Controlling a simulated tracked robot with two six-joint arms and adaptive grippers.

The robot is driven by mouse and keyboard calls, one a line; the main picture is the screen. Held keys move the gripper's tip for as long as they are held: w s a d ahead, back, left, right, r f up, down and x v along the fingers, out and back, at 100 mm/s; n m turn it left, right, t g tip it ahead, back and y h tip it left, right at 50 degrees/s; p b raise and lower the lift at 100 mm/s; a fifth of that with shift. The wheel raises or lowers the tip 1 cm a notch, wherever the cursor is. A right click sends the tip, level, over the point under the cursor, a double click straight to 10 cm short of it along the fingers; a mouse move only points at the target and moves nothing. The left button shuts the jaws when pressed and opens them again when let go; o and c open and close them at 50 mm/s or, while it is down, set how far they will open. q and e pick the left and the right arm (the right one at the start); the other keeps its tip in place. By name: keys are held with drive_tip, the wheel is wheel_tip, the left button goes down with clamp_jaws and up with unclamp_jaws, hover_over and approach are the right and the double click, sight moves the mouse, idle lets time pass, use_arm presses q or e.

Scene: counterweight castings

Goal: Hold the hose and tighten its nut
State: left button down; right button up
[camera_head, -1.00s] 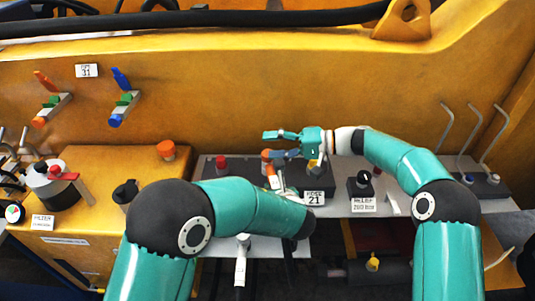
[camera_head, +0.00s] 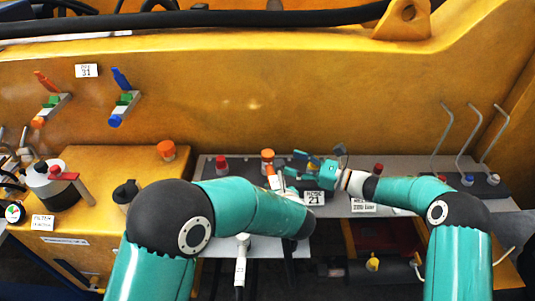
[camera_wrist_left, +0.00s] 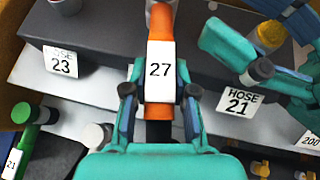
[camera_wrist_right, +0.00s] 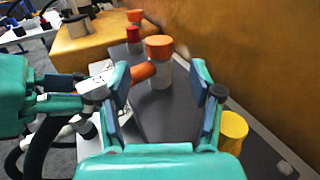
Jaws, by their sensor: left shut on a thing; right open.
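My left gripper (camera_wrist_left: 160,100) is shut on the orange hose (camera_wrist_left: 160,55), which carries a white tag reading 27. A pale metal nut (camera_wrist_left: 158,10) shows at the hose's far end. In the head view the hose (camera_head: 271,172) lies beside my left gripper (camera_head: 282,183). My right gripper (camera_wrist_right: 163,78) is open and empty. In the head view, my right gripper (camera_head: 302,163) is just right of the hose. In the right wrist view, the hose (camera_wrist_right: 143,72) points at a metal fitting with an orange cap (camera_wrist_right: 160,47) beyond the open fingers. Whether the nut touches the fitting is unclear.
A yellow-capped fitting (camera_wrist_right: 233,130) stands close beside a right finger. HOSE 21 (camera_wrist_left: 239,102) and HOSE 23 (camera_wrist_left: 61,61) plates mark the dark block. A red cap (camera_head: 221,163) is left of the orange one. The yellow wall (camera_head: 300,90) rises behind.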

sight(267, 153)
drive_tip(key=x, duration=0.9)
drive_tip(key=shift+c, duration=0.3)
drive_tip(key=shift+r, duration=0.1)
drive_tip(key=c, duration=1.1)
